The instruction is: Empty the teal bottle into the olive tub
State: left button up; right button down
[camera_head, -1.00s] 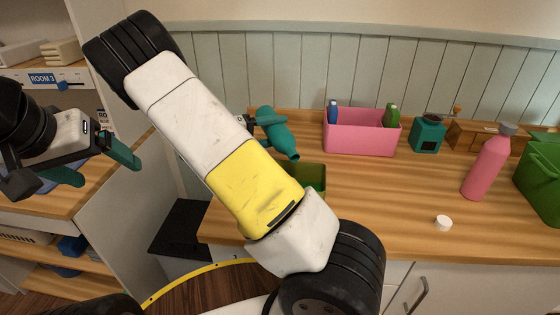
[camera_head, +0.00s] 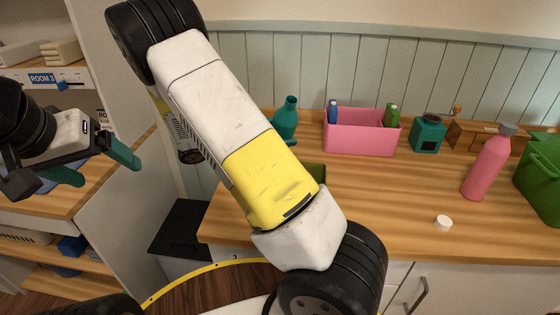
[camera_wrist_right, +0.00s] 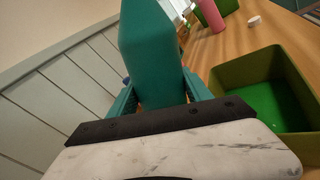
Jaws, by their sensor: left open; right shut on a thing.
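The teal bottle (camera_head: 286,118) stands close to upright, with its neck upward, beyond my right arm in the head view. In the right wrist view its body (camera_wrist_right: 150,50) sits between the fingers of my right gripper (camera_wrist_right: 160,100), which is shut on it. My right gripper is hidden behind my arm in the head view. The olive tub (camera_wrist_right: 233,88) is to the right of the bottle in the wrist view, with bright green on its inside floor. Only a sliver of the tub (camera_head: 317,171) shows in the head view. My left gripper (camera_head: 98,165) is open and empty at the left.
A pink bin (camera_head: 360,140) with bottles in it, a teal box (camera_head: 428,134), a pink bottle (camera_head: 488,165) and a green container (camera_head: 540,175) stand on the counter. A small white cap (camera_head: 443,223) lies near the front. The counter's middle is clear.

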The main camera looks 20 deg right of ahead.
jog(key=r+n, duration=0.1)
jog(key=r, duration=0.1)
jog(key=s+r+n, duration=0.1)
jog(key=r+n, duration=0.1)
jog(key=r, duration=0.1)
jog(key=shift+s+f+n, duration=0.1)
jog(key=shift+f+n, duration=0.05)
jog(key=shift+n, duration=0.85)
jog(key=shift+r, duration=2)
